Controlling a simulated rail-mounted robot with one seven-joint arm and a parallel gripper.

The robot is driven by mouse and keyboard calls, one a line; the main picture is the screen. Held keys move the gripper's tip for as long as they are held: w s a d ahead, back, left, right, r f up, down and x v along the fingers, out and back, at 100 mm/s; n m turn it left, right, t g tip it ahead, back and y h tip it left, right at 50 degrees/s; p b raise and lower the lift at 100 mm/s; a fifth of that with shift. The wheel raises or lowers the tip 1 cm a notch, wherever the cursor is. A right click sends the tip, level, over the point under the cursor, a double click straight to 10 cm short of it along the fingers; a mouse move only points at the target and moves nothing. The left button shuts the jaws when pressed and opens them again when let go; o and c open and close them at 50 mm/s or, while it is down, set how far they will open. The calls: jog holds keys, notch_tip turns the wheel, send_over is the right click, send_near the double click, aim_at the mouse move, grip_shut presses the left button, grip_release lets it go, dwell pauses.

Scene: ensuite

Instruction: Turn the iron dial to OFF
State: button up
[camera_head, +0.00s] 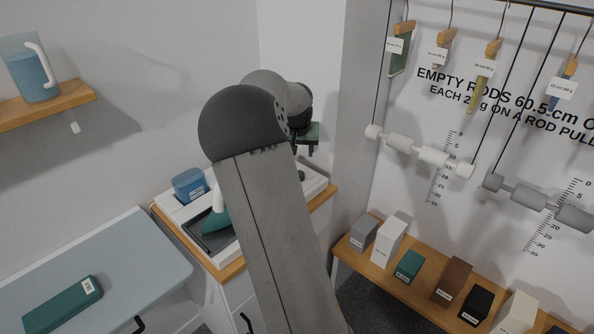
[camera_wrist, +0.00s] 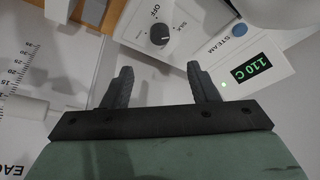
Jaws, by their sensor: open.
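The dark iron dial (camera_wrist: 160,34) sits on a white panel in the wrist view, with an OFF mark above it and a SILK mark to its right. A small light pointer mark shows on the dial, but its exact setting is hard to read. My gripper (camera_wrist: 160,68) is open and empty, its two fingers apart. In the picture the dial lies just beyond the fingertips, between their lines; I see no contact. The teal iron (camera_head: 216,224) rests in the station left of my arm.
Right of the dial is a panel with a blue STEAM button (camera_wrist: 240,30) and a green 110 C display (camera_wrist: 251,67). A blue water tank (camera_head: 190,184) stands on the station. The ironing board (camera_head: 120,250) is left; a shelf of blocks (camera_head: 385,276) and hanging rods are right.

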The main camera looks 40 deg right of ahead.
jog(key=p+x, duration=0.2)
jog(key=x, duration=1.1)
jog(key=c, duration=1)
